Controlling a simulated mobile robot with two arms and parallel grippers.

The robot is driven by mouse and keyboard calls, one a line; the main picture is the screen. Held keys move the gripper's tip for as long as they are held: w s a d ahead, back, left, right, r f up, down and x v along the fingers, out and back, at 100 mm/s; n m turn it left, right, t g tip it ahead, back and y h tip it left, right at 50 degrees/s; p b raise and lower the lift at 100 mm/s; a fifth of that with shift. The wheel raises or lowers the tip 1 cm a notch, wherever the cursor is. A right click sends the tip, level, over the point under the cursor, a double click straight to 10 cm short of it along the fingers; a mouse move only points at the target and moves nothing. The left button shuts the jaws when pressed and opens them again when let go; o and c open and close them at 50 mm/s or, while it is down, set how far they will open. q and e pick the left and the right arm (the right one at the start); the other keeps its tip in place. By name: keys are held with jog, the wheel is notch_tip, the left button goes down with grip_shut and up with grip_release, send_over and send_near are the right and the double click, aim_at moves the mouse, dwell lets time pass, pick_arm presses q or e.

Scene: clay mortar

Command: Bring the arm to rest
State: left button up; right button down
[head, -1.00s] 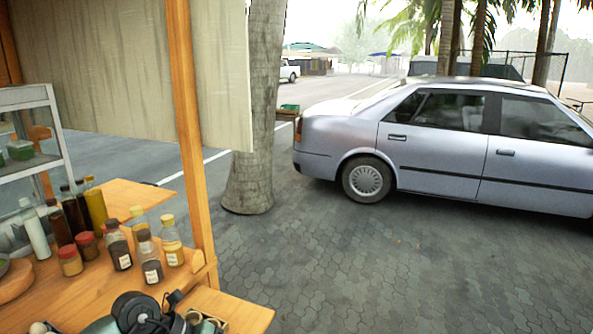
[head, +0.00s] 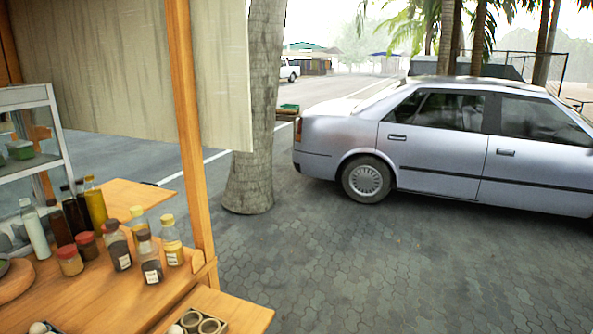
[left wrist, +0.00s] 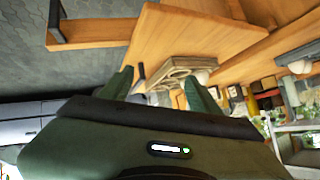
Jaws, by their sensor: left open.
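My left gripper (left wrist: 160,88) shows only in the left wrist view. Its two green fingers are spread apart, and I see nothing held between them. The wooden stall counter (left wrist: 205,38) shows beyond the fingers in that view, with a small compartment tray (left wrist: 180,68) on it. In the head view the same counter (head: 120,290) fills the lower left, and the tray (head: 208,325) is at its front edge. No arm of mine shows in the head view now. My right gripper is in neither view.
Several bottles (head: 95,207) and red-lidded jars (head: 69,262) stand on the counter. A wooden post (head: 188,130) rises at its right corner. A tree trunk (head: 254,110) and a silver car (head: 450,140) are beyond. The paving (head: 400,260) between is open.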

pick_arm(q)
jog(key=s+d+f+g+h, duration=0.1)
jog(key=s+f+g, duration=0.2)
jog(key=s, duration=0.4)
jog(key=s+d+f+g+h, duration=0.1)
jog(key=s+f+g, duration=0.2)
jog(key=s, duration=0.4)
jog(key=s+f+g, duration=0.2)
jog(key=s+f, duration=0.1)
jog(key=f, duration=2.5)
jog(key=s+a+f+g, duration=0.1)
jog(key=s+a+f, duration=0.1)
jog(key=s+f, duration=1.3)
jog(key=shift+s+a, duration=0.35)
jog(key=shift+s, duration=0.45)
jog(key=shift+c, duration=0.3)
